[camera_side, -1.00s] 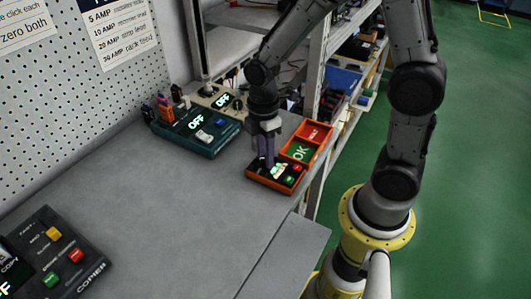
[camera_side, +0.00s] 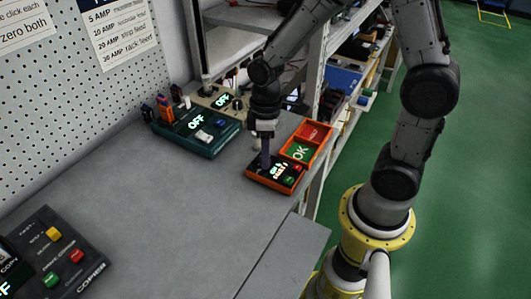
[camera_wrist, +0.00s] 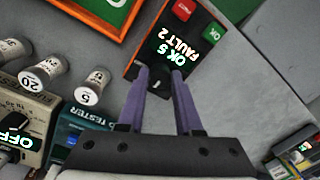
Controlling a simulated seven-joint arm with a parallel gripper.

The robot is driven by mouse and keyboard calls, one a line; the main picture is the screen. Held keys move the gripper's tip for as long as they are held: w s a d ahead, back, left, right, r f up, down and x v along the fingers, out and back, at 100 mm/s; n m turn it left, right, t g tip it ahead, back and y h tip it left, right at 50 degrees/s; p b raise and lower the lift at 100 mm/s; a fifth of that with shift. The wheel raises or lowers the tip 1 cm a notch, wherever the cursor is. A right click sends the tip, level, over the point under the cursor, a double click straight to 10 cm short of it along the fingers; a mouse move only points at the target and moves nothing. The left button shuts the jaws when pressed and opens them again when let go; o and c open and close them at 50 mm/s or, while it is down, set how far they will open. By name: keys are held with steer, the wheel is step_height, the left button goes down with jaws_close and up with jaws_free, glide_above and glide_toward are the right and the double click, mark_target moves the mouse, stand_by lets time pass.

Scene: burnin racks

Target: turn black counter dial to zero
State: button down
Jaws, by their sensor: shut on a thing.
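The counter (camera_side: 284,186) is a small box with a black top and orange sides, near the right edge of the bench. In the wrist view its black panel (camera_wrist: 155,28) carries a lit display (camera_wrist: 172,47) reading OK 5, FAULT 2. A red and a green button sit beside the display. The black dial (camera_wrist: 157,84) is between my purple fingers, partly hidden by them. My gripper (camera_side: 266,163) points down over the counter and is shut on the dial, with a finger at each side in the wrist view (camera_wrist: 161,82).
An orange tray (camera_side: 329,143) with red and green OK compartments stands just behind the counter. A teal tester (camera_side: 212,147) and a beige unit, both showing OFF, stand to the left. White numbered cylinders (camera_wrist: 92,86) stand near them.

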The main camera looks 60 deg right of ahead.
steer(key=m, duration=0.5)
steer(key=shift+r, duration=0.1)
stand_by(0.5)
steer(key=c, duration=0.6)
jaws_free()
steer(key=shift+d+r, duration=0.2)
steer(key=shift+r, duration=3.25)
steer(key=shift+d+r, duration=0.15)
steer(key=shift+r, duration=3.3)
